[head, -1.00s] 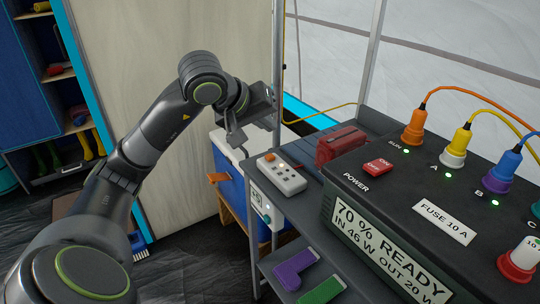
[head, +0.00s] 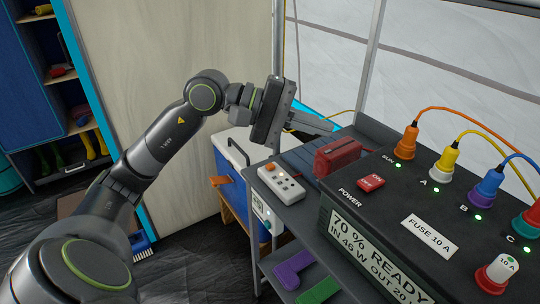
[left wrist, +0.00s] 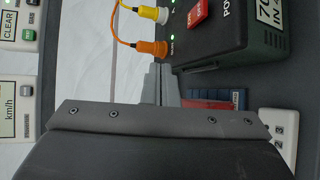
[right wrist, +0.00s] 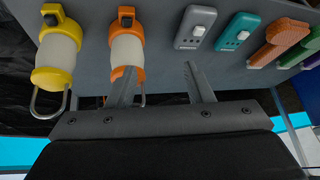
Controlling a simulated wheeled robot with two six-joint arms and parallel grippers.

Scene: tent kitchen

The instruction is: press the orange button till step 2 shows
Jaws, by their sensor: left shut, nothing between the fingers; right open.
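The orange button (head: 271,167) is on the far left corner of a white box (head: 292,194) with several paler buttons, lying on the grey shelf top. Part of the white box also shows at the right edge of the left wrist view (left wrist: 279,117); the orange button is not visible there. My left gripper (head: 331,127) is shut and empty. It is above and beyond the white box, pointing right, apart from the button. In the left wrist view its fingers (left wrist: 158,72) are together. My right gripper (right wrist: 160,68) is open, showing only in the right wrist view.
A small display (head: 258,205) is on the shelf's front side; its text is too small to read surely. A red case (head: 338,157) and a black power unit (head: 400,215) stand right of the white box. An orange lantern (right wrist: 127,50) is near my right fingers.

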